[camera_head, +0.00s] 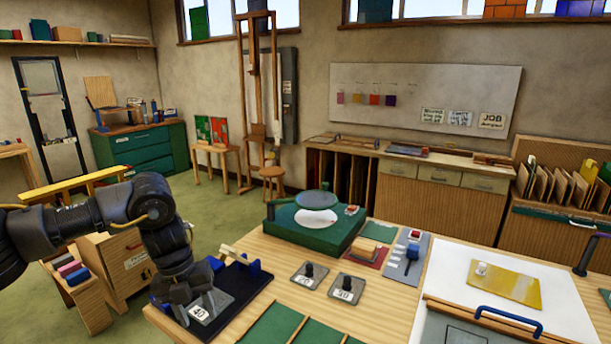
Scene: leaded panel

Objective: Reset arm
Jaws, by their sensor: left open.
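My left arm comes in from the left, and its gripper (196,306) points down at the front left corner of the workbench (283,284). The jaws are open, over or beside a dark tray (240,287). A small white numbered label (201,312) shows between or just behind the fingers. I cannot tell whether the fingers touch the tray. Nothing is visibly held. My right gripper is not in view.
On the bench are a green machine with a round plate (316,201), two dark-knobbed blocks (309,275), a grey switch panel (408,260), and a white board with a yellow glass sheet (504,281). Green panels (275,325) lie at the front. A wooden cabinet (118,262) stands left of the bench.

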